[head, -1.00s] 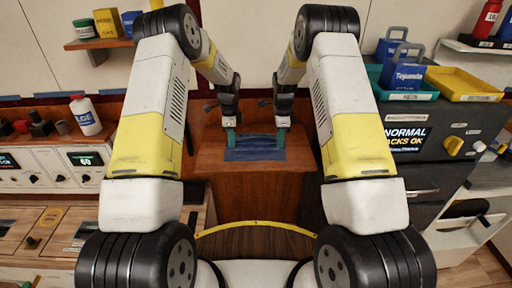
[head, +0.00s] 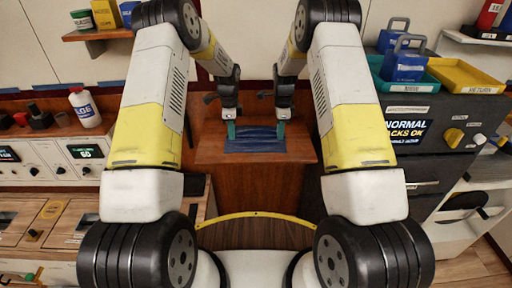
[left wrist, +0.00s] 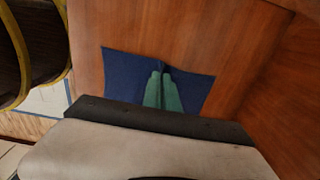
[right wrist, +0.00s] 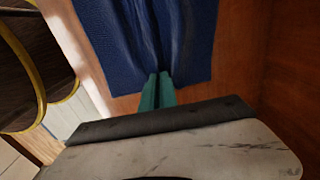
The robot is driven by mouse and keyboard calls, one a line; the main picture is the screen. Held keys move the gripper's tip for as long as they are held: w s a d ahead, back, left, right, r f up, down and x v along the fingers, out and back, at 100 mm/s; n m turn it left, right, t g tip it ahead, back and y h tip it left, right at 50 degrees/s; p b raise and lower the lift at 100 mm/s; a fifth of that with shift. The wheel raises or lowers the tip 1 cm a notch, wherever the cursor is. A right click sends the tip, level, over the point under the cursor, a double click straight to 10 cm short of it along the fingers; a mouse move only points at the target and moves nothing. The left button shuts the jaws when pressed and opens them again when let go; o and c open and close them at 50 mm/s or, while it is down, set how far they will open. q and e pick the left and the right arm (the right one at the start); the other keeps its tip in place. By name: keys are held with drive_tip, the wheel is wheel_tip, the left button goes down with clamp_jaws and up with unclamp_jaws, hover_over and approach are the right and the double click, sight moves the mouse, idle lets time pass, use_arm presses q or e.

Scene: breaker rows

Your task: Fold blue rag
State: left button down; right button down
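The blue rag (head: 255,142) lies on top of a wooden stand, with ridges running across it between my two grippers. My left gripper (head: 231,130) is at its left end. In the left wrist view its green fingers (left wrist: 163,88) are together on the rag (left wrist: 125,75), with a small pinched crease at their tips. My right gripper (head: 280,130) is at the right end. In the right wrist view its fingers (right wrist: 157,88) are together at the rag's edge (right wrist: 195,65), and creases run away from the tips. The cloth between the fingertips is hidden.
The wooden stand's top (head: 212,152) has bare room around the rag. A white bottle (head: 85,108) stands on the left counter.

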use_arm(q)
drive_tip(key=shift+b, duration=0.35)
